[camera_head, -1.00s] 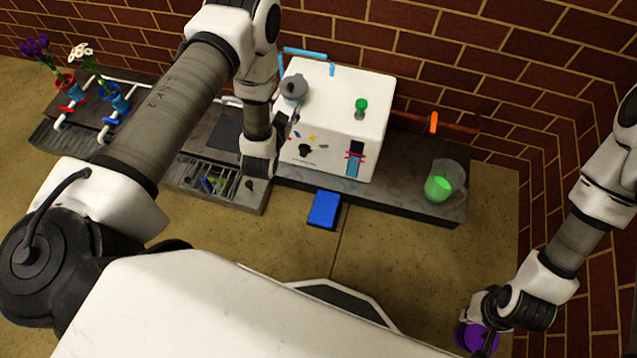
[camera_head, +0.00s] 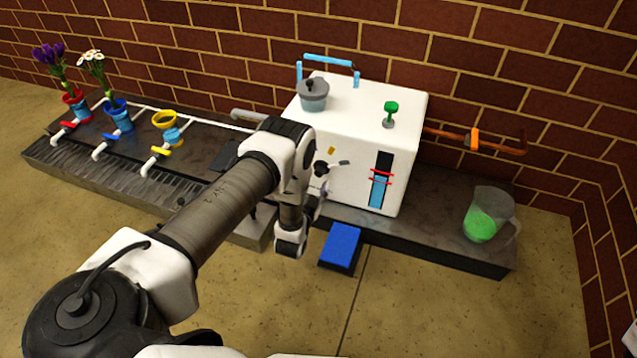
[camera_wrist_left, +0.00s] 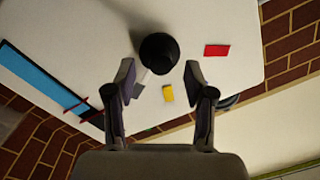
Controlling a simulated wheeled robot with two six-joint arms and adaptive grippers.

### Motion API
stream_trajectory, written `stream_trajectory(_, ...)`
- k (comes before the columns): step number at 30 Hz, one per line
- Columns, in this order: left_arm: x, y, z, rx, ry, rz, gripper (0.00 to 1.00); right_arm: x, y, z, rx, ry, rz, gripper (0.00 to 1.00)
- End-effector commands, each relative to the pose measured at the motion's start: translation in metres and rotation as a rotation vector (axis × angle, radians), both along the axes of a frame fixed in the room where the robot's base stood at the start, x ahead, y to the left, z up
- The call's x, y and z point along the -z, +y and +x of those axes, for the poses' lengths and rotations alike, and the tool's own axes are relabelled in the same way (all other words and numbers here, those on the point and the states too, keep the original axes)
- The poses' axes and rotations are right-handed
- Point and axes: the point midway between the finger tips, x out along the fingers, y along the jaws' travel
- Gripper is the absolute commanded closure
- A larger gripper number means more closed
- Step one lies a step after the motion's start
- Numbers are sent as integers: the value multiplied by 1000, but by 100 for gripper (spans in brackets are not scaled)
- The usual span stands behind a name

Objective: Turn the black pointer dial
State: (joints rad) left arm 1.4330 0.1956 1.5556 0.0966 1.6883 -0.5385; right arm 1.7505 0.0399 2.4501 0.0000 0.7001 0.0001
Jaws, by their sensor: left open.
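The white box machine (camera_head: 340,185) stands on the dark bench against the brick wall. Its black pointer dial (camera_head: 321,168) is on the front face, just right of my left wrist. In the left wrist view, a round black knob, apparently this dial (camera_wrist_left: 159,52), lies ahead between my fingertips. My left gripper (camera_wrist_left: 159,82) is open, with one finger on each side of the knob and a gap to both. In the head view the left gripper (camera_head: 322,192) is partly hidden by its wrist. My right gripper is out of view.
A grey pot (camera_head: 313,95) and a green knob (camera_head: 390,112) are on the machine's top. A blue block (camera_head: 341,246) lies below its front. A jug of green liquid (camera_head: 484,222) stands at right. Coloured vases (camera_head: 120,117) and pipes are at left.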

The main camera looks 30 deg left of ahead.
Motion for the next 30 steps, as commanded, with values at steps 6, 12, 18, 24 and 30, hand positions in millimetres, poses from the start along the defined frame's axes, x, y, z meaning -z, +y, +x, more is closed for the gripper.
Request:
stream_trajectory(6, 1, 7, 24, 0, -2, -1, 46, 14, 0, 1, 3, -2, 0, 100)
stream_trajectory(12, 0, 7, 24, 0, 0, 0, 46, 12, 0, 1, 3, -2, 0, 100)
stream_trajectory(18, 0, 7, 24, 0, 0, 0, 100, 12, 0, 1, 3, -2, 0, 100)
stream_trajectory(24, 0, 7, 24, 0, -1, -3, 100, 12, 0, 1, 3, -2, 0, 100)
stream_trajectory(30, -1, 7, 24, 1, -9, -39, 100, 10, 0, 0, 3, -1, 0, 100)
